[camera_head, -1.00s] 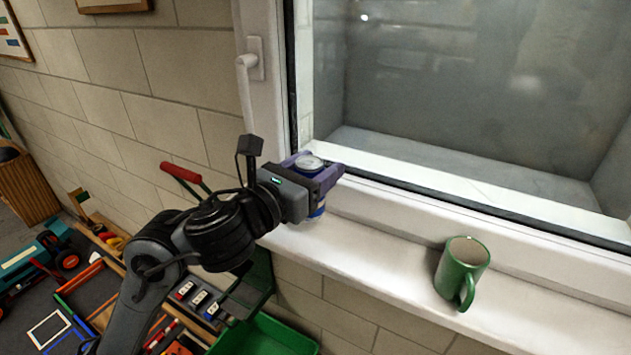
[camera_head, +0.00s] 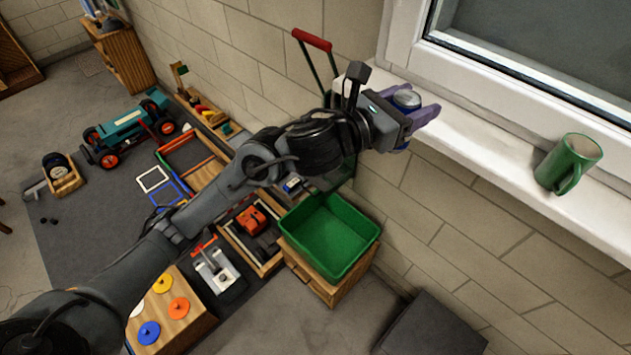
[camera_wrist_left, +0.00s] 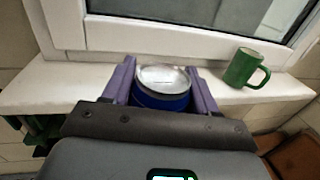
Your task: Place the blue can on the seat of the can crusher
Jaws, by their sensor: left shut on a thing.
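My left gripper (camera_head: 425,112) is shut around the blue can (camera_head: 407,99), which has a silver top. The can is upright between the purple fingers, by the front edge of the window sill; I cannot tell its height above it. The left wrist view also shows the can (camera_wrist_left: 162,88) between both fingers, its lower part hidden by the gripper body. A device with a red-handled green lever (camera_head: 312,40) stands against the brick wall left of the gripper and looks like the can crusher. My arm hides part of it, and its seat is not clear. My right gripper is not in view.
A green mug (camera_head: 568,163) stands on the white sill (camera_head: 480,145) to the right. A green bin (camera_head: 328,235) sits on a wooden box below my arm. Toys and trays cover the floor at left, with a teal toy vehicle (camera_head: 128,128) among them.

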